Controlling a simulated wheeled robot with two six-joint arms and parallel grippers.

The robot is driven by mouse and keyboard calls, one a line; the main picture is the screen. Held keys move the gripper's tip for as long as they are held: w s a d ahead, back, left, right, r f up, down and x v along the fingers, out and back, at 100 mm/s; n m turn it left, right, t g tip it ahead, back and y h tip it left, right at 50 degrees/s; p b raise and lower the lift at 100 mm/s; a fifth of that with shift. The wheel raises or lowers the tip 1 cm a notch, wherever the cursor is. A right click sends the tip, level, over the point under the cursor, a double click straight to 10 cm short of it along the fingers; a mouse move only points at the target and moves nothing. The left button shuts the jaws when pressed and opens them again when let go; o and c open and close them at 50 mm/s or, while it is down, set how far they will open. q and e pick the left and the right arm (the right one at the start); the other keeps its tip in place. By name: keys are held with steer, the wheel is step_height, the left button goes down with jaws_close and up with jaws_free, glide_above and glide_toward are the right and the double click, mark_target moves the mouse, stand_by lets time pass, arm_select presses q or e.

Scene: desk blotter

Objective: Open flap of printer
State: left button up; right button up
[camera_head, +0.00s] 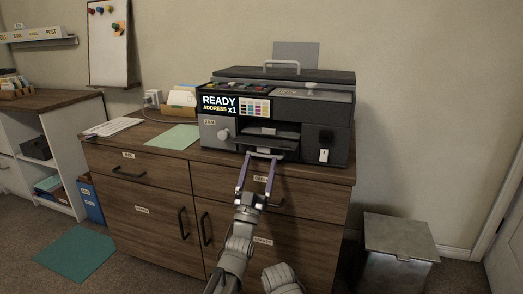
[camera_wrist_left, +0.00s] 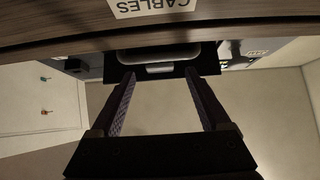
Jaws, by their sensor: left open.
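The printer (camera_head: 327,103) is a dark boxy machine on the wooden cabinet, its screen reading READY, ADDRESS x1. A top lid (camera_head: 300,75) with a pale bar handle (camera_head: 282,63) lies flat. A dark front slot has a tray (camera_head: 265,143) sticking out low in the middle. My left gripper (camera_head: 261,157) is open and empty, its fingertips just in front of and below this tray. In the left wrist view the spread fingers (camera_wrist_left: 159,74) point at a dark printer part with a pale bar between them; contact cannot be told. My right gripper is out of view.
The cabinet edge (camera_wrist_left: 60,32) and a CABLES label lie close to the left fingers. A grey bin (camera_head: 400,238) stands on the floor at right.

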mark_target(265, 146)
arm_select(q)
steer(key=p+x, duration=0.1)
steer(key=x, duration=0.1)
steer(key=shift+w+d+r, duration=0.1)
steer(key=shift+w+r, duration=0.05)
steer(key=shift+r, duration=0.1)
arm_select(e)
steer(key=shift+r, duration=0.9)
